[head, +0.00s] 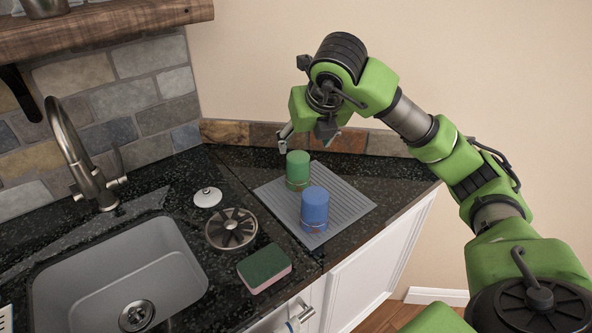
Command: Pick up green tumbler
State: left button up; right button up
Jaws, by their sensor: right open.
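The green tumbler (297,170) stands upright on a grey ribbed mat (346,200) on the dark counter. A blue tumbler (314,209) stands on the same mat, in front and a little to the right of it. My right gripper (308,137) is open and empty, pointing down just above and behind the green tumbler. Its fingers are apart and do not visibly touch the tumbler. My left gripper is not in view.
A grey sink (190,275) with a metal faucet (88,170) is at the left. A dark round strainer (231,229), a white stopper (207,197) and a green-pink sponge (264,268) lie between sink and mat. A tiled wall stands behind.

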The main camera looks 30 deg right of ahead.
aim_at(300, 159)
jog(key=p+x, duration=0.1)
jog(key=x, duration=0.6)
jog(key=shift+f, duration=0.3)
jog(key=shift+w+d+f+p, duration=0.1)
jog(key=shift+w+f+p, duration=0.2)
jog(key=shift+f+p, duration=0.2)
jog(key=p+x, duration=0.1)
jog(key=x, duration=0.2)
jog(key=shift+f, duration=0.3)
jog(key=shift+w+d+f, duration=0.15)
jog(key=shift+w+f, duration=0.15)
jog(key=shift+r, duration=0.1)
jog(key=c, duration=1.2)
